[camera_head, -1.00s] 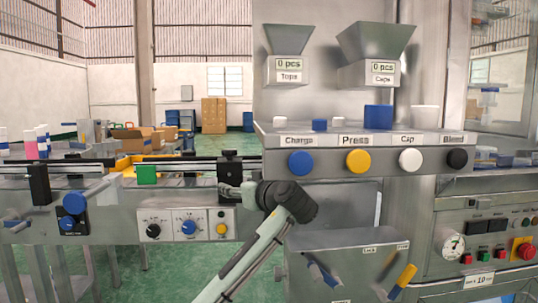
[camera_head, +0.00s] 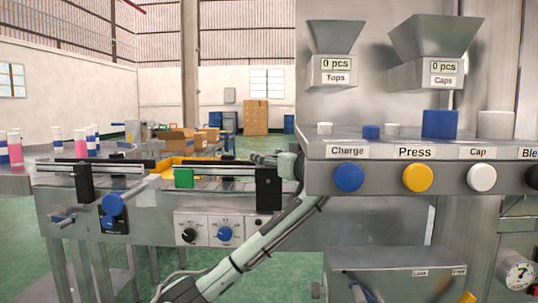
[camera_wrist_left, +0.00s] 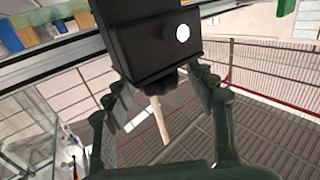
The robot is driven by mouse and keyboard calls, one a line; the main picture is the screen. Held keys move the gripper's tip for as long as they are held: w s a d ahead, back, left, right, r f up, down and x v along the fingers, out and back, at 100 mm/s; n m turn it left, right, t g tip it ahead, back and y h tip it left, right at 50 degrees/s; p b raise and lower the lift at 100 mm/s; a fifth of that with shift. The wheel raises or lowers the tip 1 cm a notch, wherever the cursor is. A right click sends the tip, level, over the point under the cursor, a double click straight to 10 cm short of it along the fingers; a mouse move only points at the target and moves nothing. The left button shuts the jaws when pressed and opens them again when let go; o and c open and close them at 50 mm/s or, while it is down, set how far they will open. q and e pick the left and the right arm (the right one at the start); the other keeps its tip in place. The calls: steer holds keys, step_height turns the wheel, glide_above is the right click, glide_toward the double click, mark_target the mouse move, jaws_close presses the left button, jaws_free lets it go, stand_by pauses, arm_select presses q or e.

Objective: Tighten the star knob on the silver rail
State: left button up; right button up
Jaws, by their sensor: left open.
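The silver rail (camera_head: 130,169) runs across the conveyor in the head view, with a black block (camera_head: 268,188) near its right end. My left gripper (camera_head: 258,158) is just above and behind this block, beside the crimping machine. In the left wrist view the block (camera_wrist_left: 150,40) fills the top middle, with a silver disc on its face. A dark knob (camera_wrist_left: 163,86), apparently the star knob, sticks out below it. The open fingers of my left gripper (camera_wrist_left: 160,90) stand on either side of the knob, with gaps visible. The knob is hidden in the head view. My right gripper is not visible.
A second black block (camera_head: 84,184) and a green block (camera_head: 183,178) sit along the rail to the left. The machine's button shelf (camera_head: 420,150) stands close to the right of my left arm. Blue knobs (camera_head: 113,204) stick out from the conveyor front.

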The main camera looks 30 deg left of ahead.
arm_select(q)
steer(key=shift+a, duration=0.1)
steer(key=c, duration=1.1)
steer(key=shift+c, duration=0.4)
steer(key=shift+f, duration=0.1)
